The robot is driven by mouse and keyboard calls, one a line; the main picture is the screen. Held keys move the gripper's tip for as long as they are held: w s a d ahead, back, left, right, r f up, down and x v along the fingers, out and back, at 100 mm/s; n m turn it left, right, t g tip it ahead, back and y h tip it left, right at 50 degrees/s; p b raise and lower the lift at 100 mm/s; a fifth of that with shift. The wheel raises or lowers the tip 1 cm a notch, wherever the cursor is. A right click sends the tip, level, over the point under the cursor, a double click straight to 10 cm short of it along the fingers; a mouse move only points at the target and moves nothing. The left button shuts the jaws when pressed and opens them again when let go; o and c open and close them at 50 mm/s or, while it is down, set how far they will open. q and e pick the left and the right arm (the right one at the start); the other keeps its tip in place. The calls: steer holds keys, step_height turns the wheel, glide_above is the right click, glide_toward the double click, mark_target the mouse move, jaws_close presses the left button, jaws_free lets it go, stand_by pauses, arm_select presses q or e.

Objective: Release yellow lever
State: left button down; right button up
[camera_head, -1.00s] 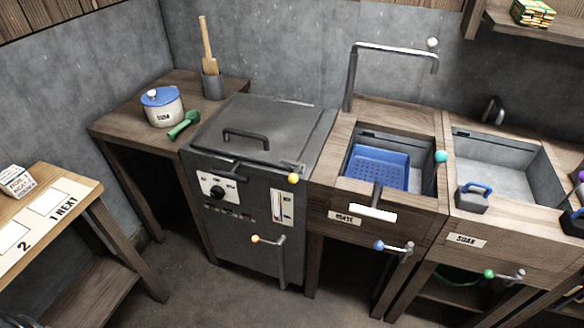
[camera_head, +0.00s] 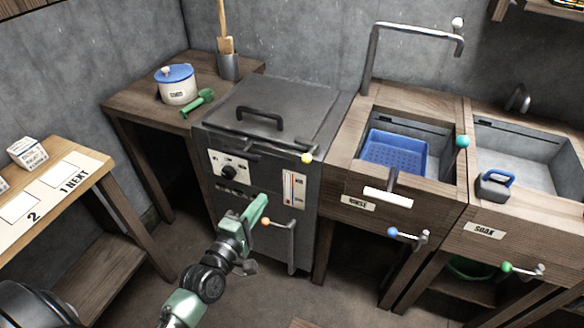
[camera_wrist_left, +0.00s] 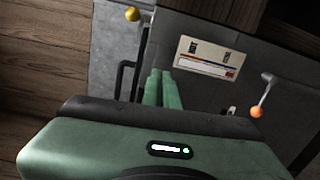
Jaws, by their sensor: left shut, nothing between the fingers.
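The yellow lever shows as a yellow ball knob (camera_head: 307,158) at the front right top edge of the grey boiler (camera_head: 225,215), by its lid. In the left wrist view the yellow knob (camera_wrist_left: 132,14) is at the top left, on a thin dark rod. My left gripper (camera_head: 262,200) is green, shut and empty. It is in front of the boiler, below the yellow knob and apart from it. Its fingers (camera_wrist_left: 163,78) point toward the boiler front in the wrist view. My right gripper is in neither current view.
An orange-knobbed lever (camera_head: 266,221) sits close to my left gripper, low on the boiler front. A thermometer gauge (camera_head: 293,190) is beside it. The boiler lid (camera_head: 275,105) is closed. Wooden sinks stand right, with a blue-knobbed lever (camera_head: 393,232).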

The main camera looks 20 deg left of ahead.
arm_select(q)
steer(key=shift+n+t, duration=0.5)
steer(key=shift+n, duration=0.1)
step_height(320, 180, up, 4)
steer(key=shift+r, duration=0.15)
steer(key=shift+w, duration=0.2)
steer(key=w+d+r+p, duration=0.1)
steer(key=w+d, duration=0.3)
steer(key=w, duration=0.6)
steer(key=shift+w+d+p, duration=0.15)
steer(key=shift+d+p, duration=0.2)
steer(key=shift+p, duration=0.05)
steer(key=shift+r, duration=0.1)
